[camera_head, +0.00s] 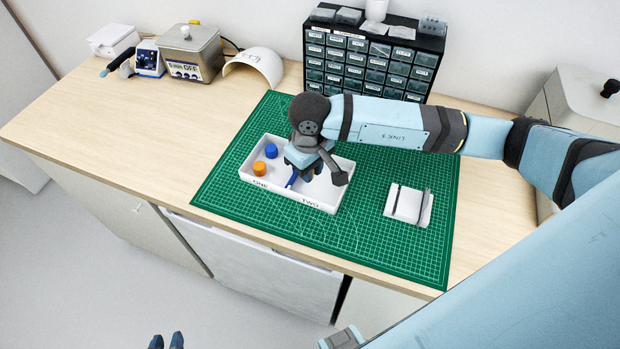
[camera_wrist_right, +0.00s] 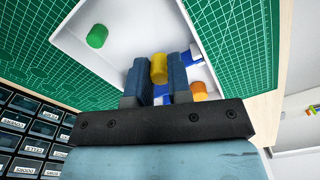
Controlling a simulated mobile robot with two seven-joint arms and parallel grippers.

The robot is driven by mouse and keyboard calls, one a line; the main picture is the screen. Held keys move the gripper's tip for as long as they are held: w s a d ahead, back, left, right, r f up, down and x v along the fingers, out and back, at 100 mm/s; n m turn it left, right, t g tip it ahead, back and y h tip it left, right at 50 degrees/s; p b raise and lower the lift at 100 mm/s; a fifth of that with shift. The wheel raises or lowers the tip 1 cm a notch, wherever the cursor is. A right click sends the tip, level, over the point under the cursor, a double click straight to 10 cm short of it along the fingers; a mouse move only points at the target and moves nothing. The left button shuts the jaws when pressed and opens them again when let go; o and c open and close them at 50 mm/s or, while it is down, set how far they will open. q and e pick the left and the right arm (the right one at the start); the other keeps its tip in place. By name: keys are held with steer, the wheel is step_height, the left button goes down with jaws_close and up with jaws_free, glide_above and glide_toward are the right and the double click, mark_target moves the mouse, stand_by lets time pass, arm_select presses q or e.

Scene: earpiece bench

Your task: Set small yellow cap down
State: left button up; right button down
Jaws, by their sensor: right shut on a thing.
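My right gripper (camera_head: 303,170) is over the white two-part tray (camera_head: 325,208), marked ONE and TWO. In the right wrist view its fingers (camera_wrist_right: 159,77) are shut on the small yellow cap (camera_wrist_right: 158,68). The head view hides this cap behind the gripper; whether it touches the tray floor, I cannot tell. A green cap (camera_wrist_right: 97,36) lies in the tray, seen only in the wrist view. A blue cap (camera_head: 271,151) and an orange cap (camera_head: 259,169) stand in compartment ONE. My left gripper (camera_head: 166,341) is at the bottom edge, its fingertips apart, away from the bench.
The tray stands on a green cutting mat (camera_head: 235,180). A white holder with dark bars (camera_head: 408,205) lies to its right. A drawer cabinet (camera_head: 370,60) stands behind. An ultrasonic bath (camera_head: 190,52) and a white curved shell (camera_head: 255,65) stand at the back left.

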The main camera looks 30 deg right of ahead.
mark_target(310, 190)
step_height(310, 190, down, 5)
steer(key=shift+f+p, duration=0.1)
steer(key=shift+p, duration=0.2)
steer(key=shift+f+b, duration=0.1)
steer(key=shift+b, duration=0.2)
steer(key=c, duration=1.3)
jaws_free()
steer(key=shift+c, duration=0.2)
